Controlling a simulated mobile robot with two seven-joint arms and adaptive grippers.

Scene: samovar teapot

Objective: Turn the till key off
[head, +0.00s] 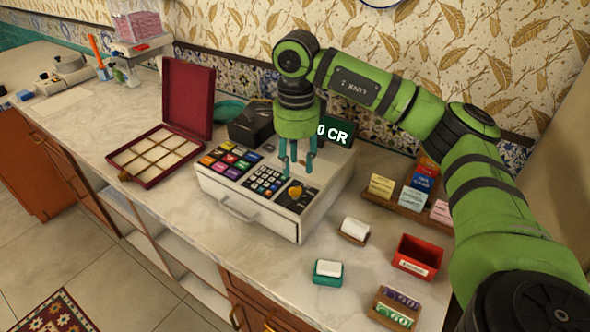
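The white till (230,205) stands on the marble counter, with coloured buttons and a dark keypad on its sloping top. The till key (295,191) is a yellow-orange knob on a dark panel at the right of that top. My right gripper (298,173) points down just above and behind the key, its teal fingers apart with nothing between them. It appears clear of the key. The till's display (336,132) reads "0 CR" in the visible part; my gripper hides its left side. My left gripper is out of view.
An open red compartment box (189,100) stands left of the till, with a dark box (250,124) behind it. A wooden card rack (395,201), a red tray (417,257) and small dishes sit to the right. Bare counter lies in front of the red box.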

